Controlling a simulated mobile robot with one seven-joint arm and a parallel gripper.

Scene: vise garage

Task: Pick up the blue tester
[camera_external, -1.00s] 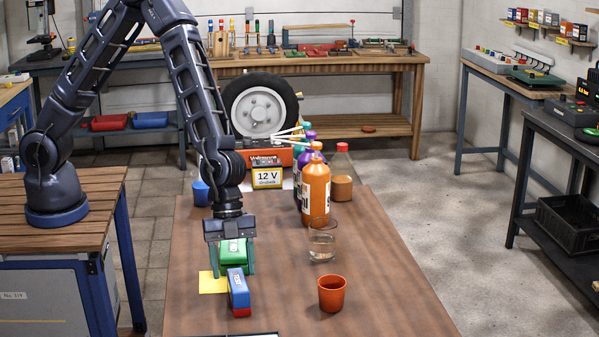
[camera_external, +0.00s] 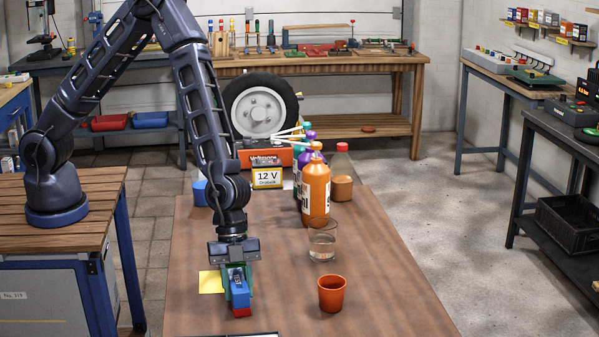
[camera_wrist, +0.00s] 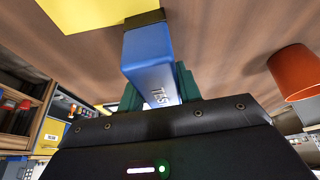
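The blue tester (camera_external: 239,298) stands on the brown table in the external view. It has a red lower end and a white label near its top. In the wrist view the blue tester (camera_wrist: 148,58) lies between two green fingers, with part of its lettering showing. My gripper (camera_external: 237,285) points down over it, with a finger close against each side. The fingers look shut on the tester, at the table. The wrist view also shows my gripper (camera_wrist: 160,92), with its dark body hiding the tester's near end.
A yellow note (camera_external: 210,282) lies left of the tester. An orange cup (camera_external: 332,294) and a glass (camera_external: 322,243) stand to the right. An orange bottle (camera_external: 316,195), a blue container (camera_external: 200,193) and a 12 V battery (camera_external: 265,157) are farther back. The table's right front is clear.

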